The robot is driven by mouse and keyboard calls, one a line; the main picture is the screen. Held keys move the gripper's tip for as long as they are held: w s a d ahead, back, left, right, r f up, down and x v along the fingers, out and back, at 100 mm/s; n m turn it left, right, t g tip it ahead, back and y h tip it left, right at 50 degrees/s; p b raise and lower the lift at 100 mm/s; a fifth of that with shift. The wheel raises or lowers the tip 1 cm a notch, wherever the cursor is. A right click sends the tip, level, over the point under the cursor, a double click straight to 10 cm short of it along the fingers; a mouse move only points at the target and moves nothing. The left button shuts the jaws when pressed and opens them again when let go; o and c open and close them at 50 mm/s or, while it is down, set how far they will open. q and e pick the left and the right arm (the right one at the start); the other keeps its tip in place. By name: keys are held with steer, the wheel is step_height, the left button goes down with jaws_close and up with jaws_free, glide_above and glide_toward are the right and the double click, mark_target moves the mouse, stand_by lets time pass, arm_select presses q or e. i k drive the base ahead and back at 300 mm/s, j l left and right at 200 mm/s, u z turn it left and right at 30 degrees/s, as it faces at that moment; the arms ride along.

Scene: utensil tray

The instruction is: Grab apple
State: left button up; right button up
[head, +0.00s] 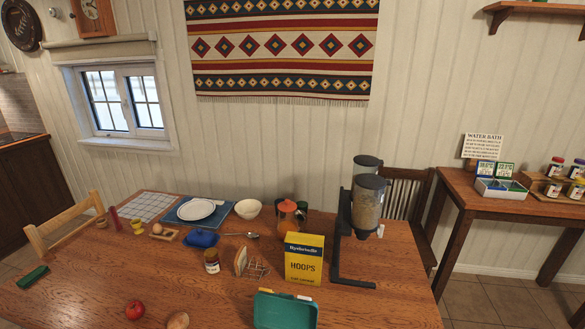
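A red apple (135,310) sits on the wooden table (372,312) near the front edge of the head view, left of centre. A round tan item (178,320), perhaps a bread roll or potato, lies to its right, partly cut off by the bottom edge of the picture. Neither of my grippers shows in the head view.
A teal tray (285,311), a yellow Hoops box (304,258) and a cereal dispenser (366,205) stand to the right. A jar (211,261), toast rack (257,268), blue butter dish (201,238) and white plate (196,209) stand behind. The table left of the apple is mostly clear.

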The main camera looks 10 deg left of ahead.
mark_target(134, 310)
steer(key=u, duration=1.5)
